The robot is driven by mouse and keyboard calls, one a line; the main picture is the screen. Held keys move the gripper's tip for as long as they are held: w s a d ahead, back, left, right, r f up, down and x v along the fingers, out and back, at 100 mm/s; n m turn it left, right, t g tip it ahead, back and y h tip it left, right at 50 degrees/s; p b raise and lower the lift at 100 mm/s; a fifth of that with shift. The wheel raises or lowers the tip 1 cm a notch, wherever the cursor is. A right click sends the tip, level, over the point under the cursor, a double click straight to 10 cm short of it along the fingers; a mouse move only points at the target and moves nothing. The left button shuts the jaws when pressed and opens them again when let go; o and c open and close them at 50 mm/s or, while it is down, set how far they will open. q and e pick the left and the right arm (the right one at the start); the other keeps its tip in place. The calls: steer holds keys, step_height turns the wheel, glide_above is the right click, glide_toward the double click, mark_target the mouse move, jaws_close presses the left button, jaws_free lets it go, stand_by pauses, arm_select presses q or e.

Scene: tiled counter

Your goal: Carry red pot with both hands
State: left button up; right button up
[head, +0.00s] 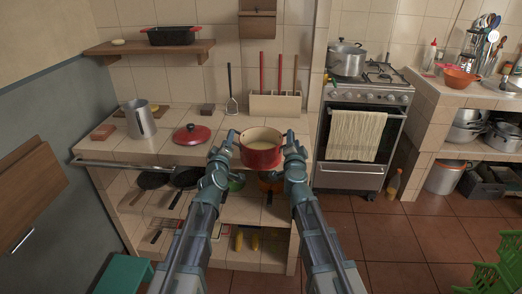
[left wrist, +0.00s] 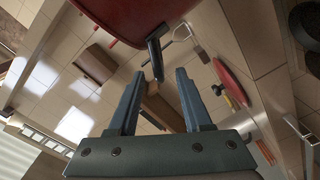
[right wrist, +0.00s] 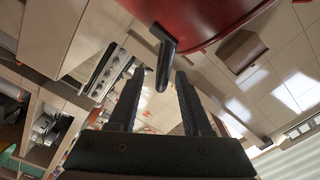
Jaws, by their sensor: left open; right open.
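The red pot (head: 261,158), with a pale inside, is upright at the front edge of the tiled counter. My left gripper (head: 233,138) is at its left side and my right gripper (head: 292,142) at its right side. In the left wrist view, a dark handle (left wrist: 154,52) of the pot points down between the open fingertips (left wrist: 160,74). In the right wrist view, the other dark handle (right wrist: 164,58) reaches between the open fingertips (right wrist: 160,74). Neither gripper is closed on its handle. The pot's underside is hidden in the head view.
A red lid (head: 191,135) and a metal pitcher (head: 140,120) stand on the counter to the left. A utensil holder (head: 275,104) is behind the pot. The stove (head: 367,100), with a steel pot (head: 346,60) on top, stands right. Pans lie on the shelf below.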

arm_select(q)
steer(key=w, duration=0.5)
steer(key=shift+w+d, duration=0.25)
steer(key=shift+w, duration=0.05)
arm_select(e)
steer(key=w, duration=0.5)
steer(key=shift+w+d, duration=0.25)
steer(key=shift+w, duration=0.05)
arm_select(q)
jaws_close()
arm_select(e)
jaws_close()
steer(key=shift+s, duration=0.1)
